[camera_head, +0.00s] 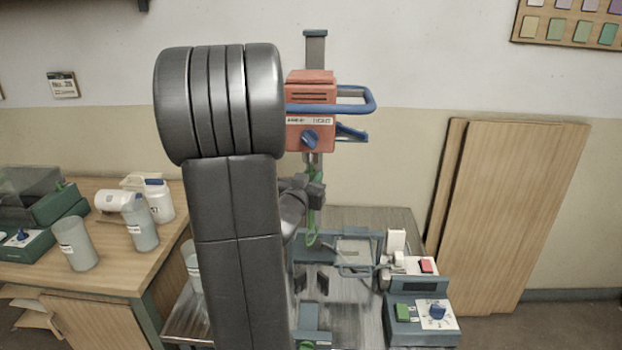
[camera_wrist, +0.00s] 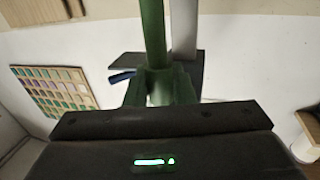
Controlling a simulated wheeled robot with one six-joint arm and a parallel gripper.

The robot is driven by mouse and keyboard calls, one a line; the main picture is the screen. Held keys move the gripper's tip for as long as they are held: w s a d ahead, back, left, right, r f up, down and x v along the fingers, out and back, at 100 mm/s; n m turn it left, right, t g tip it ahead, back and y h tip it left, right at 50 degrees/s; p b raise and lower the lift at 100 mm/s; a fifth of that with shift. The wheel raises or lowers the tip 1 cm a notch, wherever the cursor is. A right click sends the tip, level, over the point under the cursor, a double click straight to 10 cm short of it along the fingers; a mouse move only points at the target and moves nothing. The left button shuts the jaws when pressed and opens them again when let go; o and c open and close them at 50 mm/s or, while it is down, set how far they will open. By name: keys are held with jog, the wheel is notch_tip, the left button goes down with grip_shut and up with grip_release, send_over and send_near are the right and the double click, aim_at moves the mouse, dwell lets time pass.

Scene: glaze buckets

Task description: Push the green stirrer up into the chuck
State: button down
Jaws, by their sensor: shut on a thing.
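The green stirrer (camera_head: 311,222) hangs upright below the orange mixer head (camera_head: 312,95). My gripper (camera_head: 313,190) is shut on its shaft, with green showing above and below the jaws. The metal chuck (camera_head: 311,157) sits under the mixer head. The stirrer's top is directly below or at the chuck; I cannot tell whether it is inside. In the wrist view, the green shaft (camera_wrist: 153,35) rises past the top edge, so its upper end is out of view. My arm hides part of the scene left of the mixer.
The mixer head has a blue handle (camera_head: 357,99) on its right and a blue knob in front. Below stands a metal table with a blue-grey frame (camera_head: 376,246) and a control box (camera_head: 420,312). Cups and bottles stand on the wooden bench (camera_head: 110,270) at left. Boards (camera_head: 510,210) lean at right.

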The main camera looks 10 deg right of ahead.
jog(key=shift+r+p, duration=0.6)
jog(key=shift+r, duration=0.2)
dwell(0.5)
jog(key=c, duration=1.1)
grip_release()
jog(key=shift+c, duration=0.2)
jog(key=b+v, duration=0.1)
jog(key=v, duration=1.3)
jog(key=shift+w+d, duration=0.1)
